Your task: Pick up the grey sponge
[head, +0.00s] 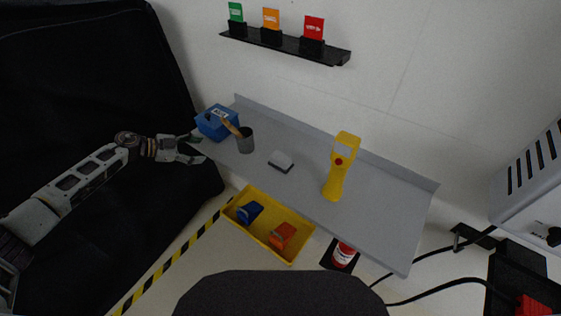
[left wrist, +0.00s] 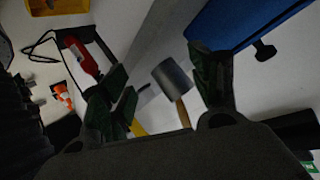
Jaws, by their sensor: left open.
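The grey sponge (head: 281,161) lies on the grey shelf (head: 305,185), near its middle and front edge. It has a pale top and a darker lower edge. My left gripper (head: 201,147) is open at the left end of the shelf, close to the blue box and well to the left of the sponge. In the left wrist view my open left fingers (left wrist: 166,80) show with a grey cup (left wrist: 173,77) seen between them. I cannot make out the sponge in that view. My right gripper is not in view.
The grey cup with a wooden-handled tool stands between my left gripper and the sponge. A blue box (head: 215,124) stands behind it. A yellow handheld device (head: 337,178) stands right of the sponge. A yellow bin (head: 265,240) sits below the shelf, and a black rail (head: 285,42) hangs above.

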